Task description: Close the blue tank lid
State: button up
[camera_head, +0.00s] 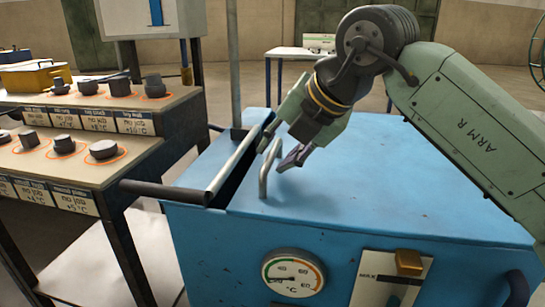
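The blue tank (235,255) fills the front centre and right. Its flat blue lid (370,190) covers most of the top. A narrow dark gap (236,182) shows along the left side, between the lid and a grey rail. A bent grey metal handle (263,180) stands up near the lid's left edge. My gripper (273,156) reaches down from the upper right to this handle. Its fingers are apart, one on each side of the handle's upper end as seen here. I cannot tell whether they touch it.
A dark horizontal bar (165,191) sticks out left of the tank. A two-level rack (165,115) with labelled dark weights stands at the left. The tank front carries a dial gauge (293,273) and a level plate (365,289). A small white table (290,52) stands behind.

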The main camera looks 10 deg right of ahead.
jog(key=v, duration=0.9)
jog(key=shift+f, duration=0.1)
